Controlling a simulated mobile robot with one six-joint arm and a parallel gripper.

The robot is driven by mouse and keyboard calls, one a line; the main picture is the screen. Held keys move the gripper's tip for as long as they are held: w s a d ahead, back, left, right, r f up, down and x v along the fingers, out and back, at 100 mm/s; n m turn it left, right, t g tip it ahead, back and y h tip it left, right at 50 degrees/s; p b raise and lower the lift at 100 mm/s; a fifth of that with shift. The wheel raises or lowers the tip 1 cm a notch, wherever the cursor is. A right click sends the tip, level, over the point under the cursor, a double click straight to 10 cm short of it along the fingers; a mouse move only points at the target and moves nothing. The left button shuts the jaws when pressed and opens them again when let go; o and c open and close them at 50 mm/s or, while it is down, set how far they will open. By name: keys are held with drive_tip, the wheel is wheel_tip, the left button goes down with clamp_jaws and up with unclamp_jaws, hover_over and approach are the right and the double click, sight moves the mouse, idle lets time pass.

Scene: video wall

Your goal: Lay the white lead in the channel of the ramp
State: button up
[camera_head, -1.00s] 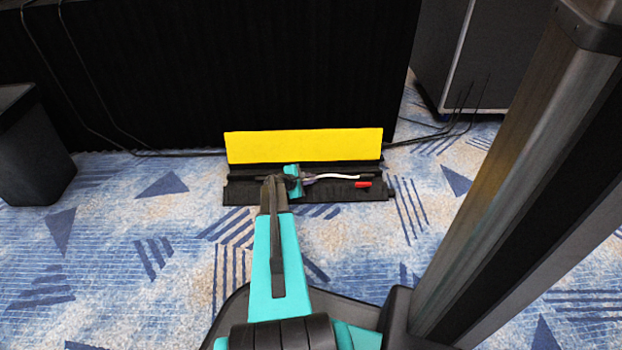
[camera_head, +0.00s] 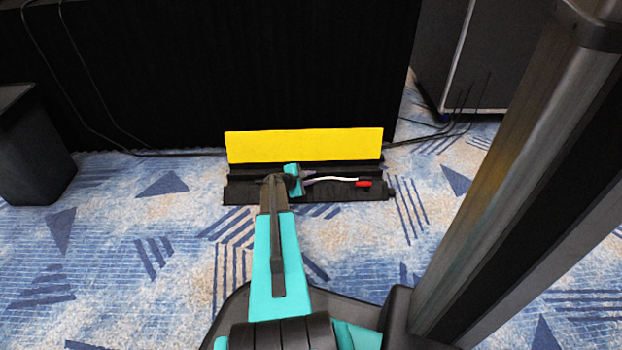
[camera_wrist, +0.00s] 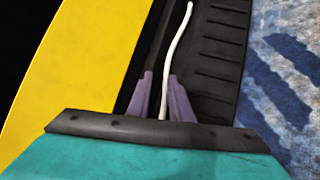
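The ramp is a black base (camera_head: 240,192) with its yellow lid (camera_head: 305,146) standing open behind. In the wrist view, the lid (camera_wrist: 75,55), the dark channel (camera_wrist: 158,55) and the ribbed black slope (camera_wrist: 215,60) lie side by side. The white lead (camera_head: 335,179) runs right from my gripper (camera_head: 309,178) toward a red piece. In the wrist view, the white lead (camera_wrist: 177,45) runs between the purple fingers of my gripper (camera_wrist: 160,80), close to the right one, along the channel's border with the slope. The fingers are apart. Whether the lead rests on the channel floor is unclear.
The red piece (camera_head: 363,184) lies on the ramp's front slope; I cannot tell if it joins the lead. Black cables (camera_head: 180,154) run out along the black curtain (camera_head: 230,70). A dark bin (camera_head: 30,150) stands left. The carpet in front is clear.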

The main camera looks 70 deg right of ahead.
drive_tip(key=shift+s+a+f, duration=0.15)
drive_tip(key=shift+a+f, duration=0.05)
drive_tip(key=shift+f, duration=0.2)
drive_tip(key=shift+a, duration=0.15)
drive_tip(key=shift+a+r, duration=0.15)
drive_tip(key=shift+a, duration=0.05)
drive_tip(key=p+v, duration=0.6)
drive_tip(key=v, duration=0.7)
drive_tip(key=shift+w+d+r, duration=0.2)
drive_tip(key=shift+w+r, duration=0.05)
drive_tip(key=shift+r, duration=0.15)
drive_tip(key=shift+w, duration=0.1)
